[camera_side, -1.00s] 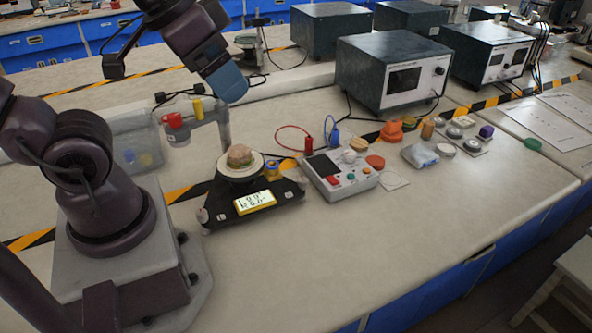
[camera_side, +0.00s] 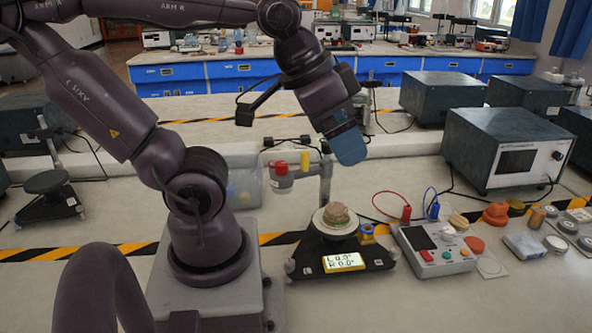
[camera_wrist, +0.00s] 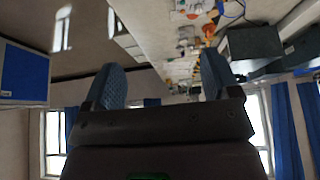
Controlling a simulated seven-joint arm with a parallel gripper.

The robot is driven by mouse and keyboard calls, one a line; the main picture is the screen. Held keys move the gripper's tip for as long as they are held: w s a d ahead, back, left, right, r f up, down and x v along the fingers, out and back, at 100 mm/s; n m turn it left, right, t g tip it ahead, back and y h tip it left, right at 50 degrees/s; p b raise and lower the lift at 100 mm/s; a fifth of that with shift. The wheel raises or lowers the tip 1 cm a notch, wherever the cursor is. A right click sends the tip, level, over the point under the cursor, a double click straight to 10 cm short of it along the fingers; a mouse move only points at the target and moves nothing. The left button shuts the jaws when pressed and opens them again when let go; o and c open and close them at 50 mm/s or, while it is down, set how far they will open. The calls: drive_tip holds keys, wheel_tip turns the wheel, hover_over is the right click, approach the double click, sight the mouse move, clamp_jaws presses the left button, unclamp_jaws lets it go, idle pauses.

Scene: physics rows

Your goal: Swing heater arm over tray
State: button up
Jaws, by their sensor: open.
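The heater arm (camera_side: 288,171), with a red part and a yellow part on it, sticks out to the left from an upright post (camera_side: 325,175). It lies to the left of and behind the tray. The tray, a pale round plate (camera_side: 320,226) on a black base with a lit yellow display, bears a brown and green lump (camera_side: 337,213). My gripper (camera_side: 347,146) hangs in the air near the post's top, above and behind the tray. In the wrist view its two blue fingers (camera_wrist: 161,82) are wide apart with nothing between them.
A clear bin (camera_side: 245,180) stands behind the heater arm. A control box (camera_side: 437,250) with buttons and red and blue leads stands right of the tray. Large dark instruments (camera_side: 505,150) fill the back right. The bench front is mostly clear.

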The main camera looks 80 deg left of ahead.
drive_tip(key=shift+c, duration=0.5)
drive_tip(key=shift+a, duration=0.1)
drive_tip(key=c, duration=0.3)
drive_tip(key=a+f+n+g, duration=0.1)
drive_tip(key=a, duration=0.2)
drive_tip(key=w+a+f+n+g, duration=0.1)
drive_tip(key=a+n, duration=0.1)
drive_tip(key=a, duration=0.2)
drive_tip(key=w+a+f+n+g+y, duration=0.1)
drive_tip(key=a+n, duration=0.1)
drive_tip(key=a, duration=0.1)
drive_tip(key=shift+w+a, duration=0.1)
drive_tip(key=shift+a, duration=0.25)
drive_tip(key=shift+c, duration=1.4)
drive_tip(key=n+g+h, duration=0.1)
drive_tip(key=n+g, duration=0.2)
drive_tip(key=n, duration=0.4)
hover_over(305, 170)
drive_tip(key=a, duration=0.1)
wheel_tip(305, 170, down, 2)
wheel_tip(305, 170, down, 13)
drive_tip(key=shift+f, duration=0.1)
clamp_jaws()
